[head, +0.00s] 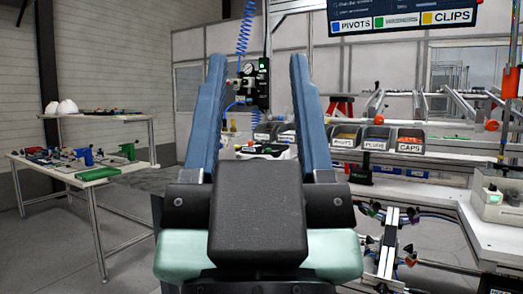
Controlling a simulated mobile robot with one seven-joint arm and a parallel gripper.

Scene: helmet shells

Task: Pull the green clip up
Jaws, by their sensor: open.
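My gripper (257,62) fills the middle of the head view, close to the camera. Its two blue-grey fingers stand upright, well apart, with nothing between them. No green clip can be made out for certain. A small green upright piece (128,151) stands on the low table at the left, far beyond and to the left of my gripper. A flat green piece (98,174) lies near that table's front edge. Both are too small to tell whether either is the clip. My gripper hides part of the scene behind it.
The low white table (62,172) also holds blue and red pieces. White shells (67,106) sit on a higher table behind. At the right, a workbench (440,189) carries labelled bins (411,142). A metal frame (388,243) stands lower right. Floor (40,255) is clear at the left.

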